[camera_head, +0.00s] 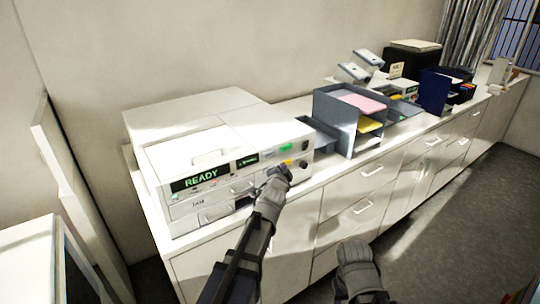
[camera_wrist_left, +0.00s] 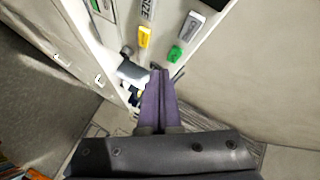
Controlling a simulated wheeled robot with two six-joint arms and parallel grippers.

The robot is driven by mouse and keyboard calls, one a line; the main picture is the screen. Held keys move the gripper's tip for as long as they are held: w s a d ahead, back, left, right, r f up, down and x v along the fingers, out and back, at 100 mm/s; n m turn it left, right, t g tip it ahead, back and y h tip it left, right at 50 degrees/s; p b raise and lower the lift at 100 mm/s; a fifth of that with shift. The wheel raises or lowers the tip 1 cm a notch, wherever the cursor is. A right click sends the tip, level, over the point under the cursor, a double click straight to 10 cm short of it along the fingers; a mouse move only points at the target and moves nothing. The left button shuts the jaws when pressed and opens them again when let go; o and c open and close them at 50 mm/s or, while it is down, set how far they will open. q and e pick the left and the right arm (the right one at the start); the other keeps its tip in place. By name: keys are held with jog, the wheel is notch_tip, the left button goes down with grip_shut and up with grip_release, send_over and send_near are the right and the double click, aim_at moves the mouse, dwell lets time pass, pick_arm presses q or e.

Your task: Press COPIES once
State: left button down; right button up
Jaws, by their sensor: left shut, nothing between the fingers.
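A white copier (camera_head: 225,150) stands on the counter with a lit READY display (camera_head: 200,178). Its front panel bears a green button (camera_head: 286,148) and a yellow button (camera_head: 287,162). These also show in the left wrist view as the green button (camera_wrist_left: 175,54) and the yellow button (camera_wrist_left: 144,37). Labels sit beside them, but I cannot surely read which is COPIES. My left gripper (camera_head: 281,172) is shut and empty, its tips close to the panel, below the yellow button. The purple fingers (camera_wrist_left: 158,72) are together. My right gripper (camera_head: 354,252) is low, its fingertips unclear.
A dark paper tray rack (camera_head: 337,122) with pink and yellow sheets stands right of the copier. Further right are a second device, a dark blue file holder (camera_head: 434,92) and a black printer. White drawers (camera_head: 370,172) run below the counter; the floor is open.

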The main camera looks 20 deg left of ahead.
aim_at(273, 155)
pick_arm(q)
jog(key=shift+w+a, duration=0.85)
jog(key=shift+a, duration=0.25)
jog(key=shift+w+a, duration=0.85)
jog(key=shift+a, duration=0.25)
dwell(0.5)
jog(key=shift+w+a, duration=0.3)
jog(key=shift+a, duration=0.05)
jog(key=shift+w+a, duration=0.25)
jog(key=shift+a, duration=0.1)
dwell(0.8)
jog(key=shift+s+d, duration=0.1)
jog(key=shift+d, duration=0.05)
jog(key=shift+s+d, duration=0.45)
jog(key=shift+d, duration=0.15)
jog(key=shift+s+d, duration=0.8)
jog(key=shift+d, duration=0.2)
jog(key=shift+s+d, duration=0.75)
jog(key=shift+d, duration=0.2)
